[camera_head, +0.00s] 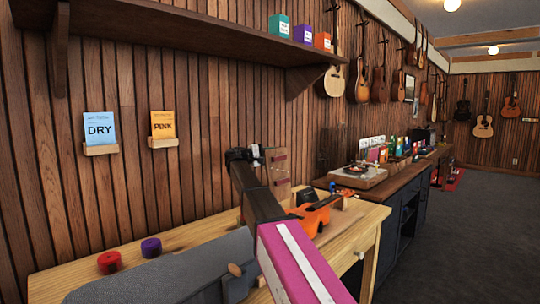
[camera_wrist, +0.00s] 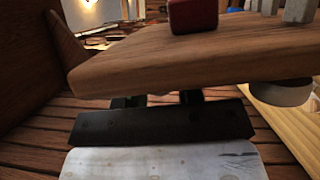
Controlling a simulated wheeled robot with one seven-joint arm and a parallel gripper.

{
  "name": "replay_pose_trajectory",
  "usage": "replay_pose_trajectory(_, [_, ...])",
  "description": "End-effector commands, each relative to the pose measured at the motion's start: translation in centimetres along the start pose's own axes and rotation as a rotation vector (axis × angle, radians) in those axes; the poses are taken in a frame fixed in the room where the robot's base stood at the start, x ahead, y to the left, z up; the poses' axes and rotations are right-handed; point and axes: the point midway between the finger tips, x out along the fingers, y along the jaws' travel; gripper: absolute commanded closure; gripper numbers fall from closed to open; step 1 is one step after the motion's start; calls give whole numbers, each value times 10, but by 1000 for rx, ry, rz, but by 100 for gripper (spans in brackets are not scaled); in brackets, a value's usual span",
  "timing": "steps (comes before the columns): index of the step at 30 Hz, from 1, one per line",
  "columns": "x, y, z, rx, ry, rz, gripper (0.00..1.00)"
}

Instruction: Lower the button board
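The button board is a wooden board (camera_head: 278,165) with dark red pieces on its face. It stands upright near the plank wall, at the far end of my arm in the head view. In the wrist view the board (camera_wrist: 200,66) crosses the picture close in front of my gripper (camera_wrist: 158,99), with a red block on it and a pale round piece under its right end. My gripper (camera_head: 245,155) is at the board's left side in the head view. Its two black fingers stand apart, but the board hides their tips, so I cannot tell whether they grip it.
A pale wooden workbench (camera_head: 190,238) holds a grey mat (camera_head: 175,275), a red knob (camera_head: 109,262), a purple knob (camera_head: 151,246) and an orange ukulele (camera_head: 315,214). DRY (camera_head: 99,130) and PINK (camera_head: 162,124) cards hang on the wall. A shelf (camera_head: 200,38) overhangs. Open floor lies right.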

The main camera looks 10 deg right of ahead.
Motion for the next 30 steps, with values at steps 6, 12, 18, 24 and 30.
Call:
replay_pose_trajectory(6, [7, 2, 20, 78, -1, -32, 100])
replay_pose_trajectory(12, [11, 2, 27, 126, -1, -53, 100])
replay_pose_trajectory(18, [11, 2, 27, 126, -1, -53, 48])
replay_pose_trajectory(24, [11, 2, 27, 125, -1, -53, 42])
replay_pose_trajectory(30, [1, 3, 27, 125, 0, -52, 42])
